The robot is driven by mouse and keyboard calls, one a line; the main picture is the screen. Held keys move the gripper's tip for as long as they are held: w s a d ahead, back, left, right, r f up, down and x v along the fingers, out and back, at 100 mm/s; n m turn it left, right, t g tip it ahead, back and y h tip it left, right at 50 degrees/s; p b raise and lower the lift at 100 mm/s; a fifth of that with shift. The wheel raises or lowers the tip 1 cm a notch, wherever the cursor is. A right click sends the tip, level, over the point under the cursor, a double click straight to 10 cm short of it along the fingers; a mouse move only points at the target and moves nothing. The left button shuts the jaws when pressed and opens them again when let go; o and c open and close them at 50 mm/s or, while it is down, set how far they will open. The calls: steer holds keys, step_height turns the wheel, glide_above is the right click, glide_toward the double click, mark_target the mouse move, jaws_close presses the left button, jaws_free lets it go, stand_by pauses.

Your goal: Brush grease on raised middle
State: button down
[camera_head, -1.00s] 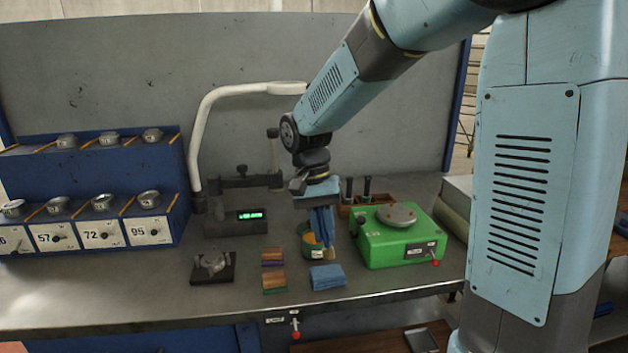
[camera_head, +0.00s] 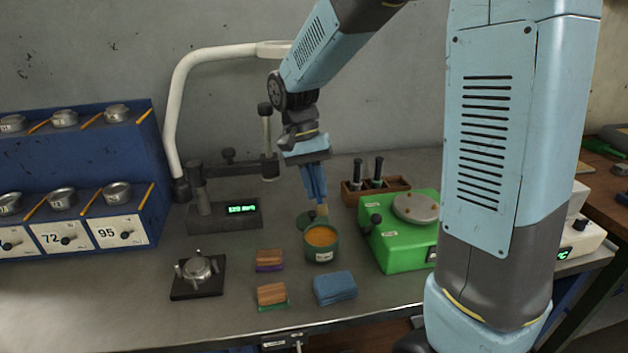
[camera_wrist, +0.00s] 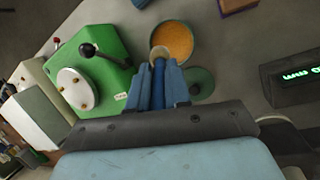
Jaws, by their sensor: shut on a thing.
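My gripper (camera_head: 316,190) is shut on a brush, whose pale bristle end (camera_head: 321,213) points down at the far rim of the grease pot (camera_head: 320,256). The green pot is open and holds orange grease (camera_head: 320,236). In the wrist view my gripper (camera_wrist: 158,82) has the brush end (camera_wrist: 159,54) overlapping the pot's near rim; I cannot tell whether it touches. A small metal part with a raised round middle (camera_head: 199,268) sits on a black base (camera_head: 197,291) at the left front. The green machine (camera_head: 408,255) at the right carries a round metal plate (camera_head: 415,207).
A green lid (camera_wrist: 201,81) lies beside the pot. Striped blocks (camera_head: 270,260) and a blue cloth (camera_head: 335,288) lie in front. A gauge stand with a display (camera_head: 242,209) stands behind, and a wooden rack (camera_head: 384,190) at the back. A blue shelf with cups (camera_head: 80,160) stands left.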

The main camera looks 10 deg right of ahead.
steer(key=shift+s+a+f, duration=0.1)
steer(key=shift+a+f, duration=0.05)
steer(key=shift+f, duration=2.55)
steer(key=shift+f, duration=0.6)
steer(key=shift+r, duration=0.15)
stand_by(0.3)
steer(key=shift+r, duration=3.4)
steer(key=shift+s, duration=0.1)
